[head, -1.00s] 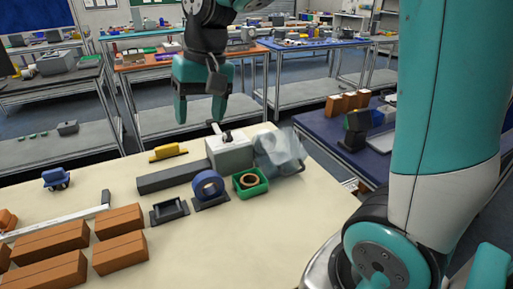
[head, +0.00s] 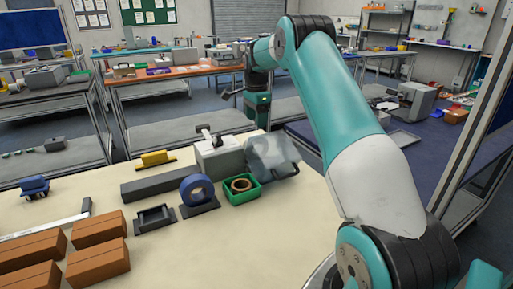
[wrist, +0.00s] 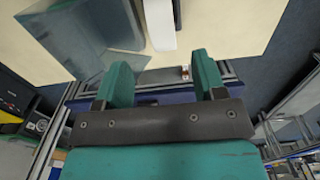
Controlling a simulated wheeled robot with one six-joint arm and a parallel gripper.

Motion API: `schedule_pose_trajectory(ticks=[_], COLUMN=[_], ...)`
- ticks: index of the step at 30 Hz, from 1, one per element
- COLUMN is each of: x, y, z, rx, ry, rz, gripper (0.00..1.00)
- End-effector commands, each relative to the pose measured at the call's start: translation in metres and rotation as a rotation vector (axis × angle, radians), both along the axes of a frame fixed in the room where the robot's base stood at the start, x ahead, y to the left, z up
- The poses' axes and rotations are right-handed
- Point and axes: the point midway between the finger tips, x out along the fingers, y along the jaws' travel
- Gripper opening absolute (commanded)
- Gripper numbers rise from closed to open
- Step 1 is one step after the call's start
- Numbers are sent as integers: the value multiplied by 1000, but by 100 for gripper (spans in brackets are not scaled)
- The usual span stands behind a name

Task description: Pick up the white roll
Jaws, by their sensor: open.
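I cannot make out a white roll in either view. My gripper (wrist: 160,80) is open and empty in the wrist view, with its two teal fingers apart.
The cream table (head: 190,250) carries a blue tape roll (head: 187,190), a green bin (head: 241,197) with a brown ring (head: 241,185), brown boxes (head: 97,265) and a yellow block (head: 154,159). The table's front middle is clear. An orange-topped bench (head: 180,82) stands behind.

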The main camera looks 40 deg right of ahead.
Motion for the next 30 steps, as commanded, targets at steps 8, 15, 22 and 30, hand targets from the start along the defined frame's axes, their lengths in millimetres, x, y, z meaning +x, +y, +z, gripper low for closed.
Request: schedule_pose_trajectory(ticks=[8, 15, 22, 30], x=[0, 1, 2, 2], y=[1, 0, 0, -1], z=[-44, -65, -97, -101], rx=[0, 2, 1, -1], ry=[1, 3, 2, -2], rz=[3, 4, 4, 4], gripper=[64, 64, 64, 64])
